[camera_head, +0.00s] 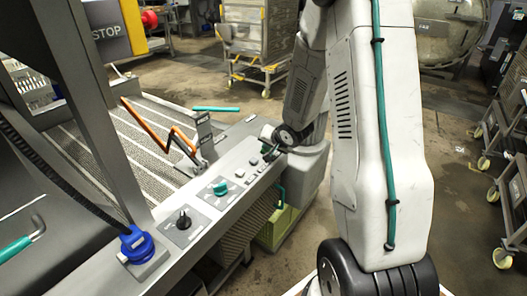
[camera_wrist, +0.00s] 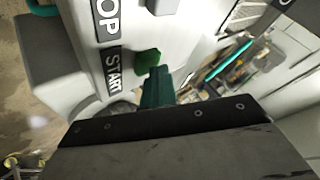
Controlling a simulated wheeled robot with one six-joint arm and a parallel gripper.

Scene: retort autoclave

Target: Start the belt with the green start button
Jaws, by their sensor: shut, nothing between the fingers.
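The green start button (camera_wrist: 147,60) stands out from a pale panel in the wrist view, beside a black START label (camera_wrist: 113,72). My gripper (camera_wrist: 157,88) is shut and empty. Its dark green fingertips are very close to the button in the picture, and I cannot tell whether they touch it. In the head view my gripper (camera_head: 268,152) is low over the far end of the grey control rail (camera_head: 215,200). The green start button cannot be made out there.
A second label ending in "OP" (camera_wrist: 107,18) is next to START. The rail carries a teal knob (camera_head: 220,187), a black knob (camera_head: 183,221) and a blue round fitting (camera_head: 136,243). An orange bent bar (camera_head: 158,125) rises over the belt (camera_head: 120,150). A green crate (camera_head: 275,228) is below.

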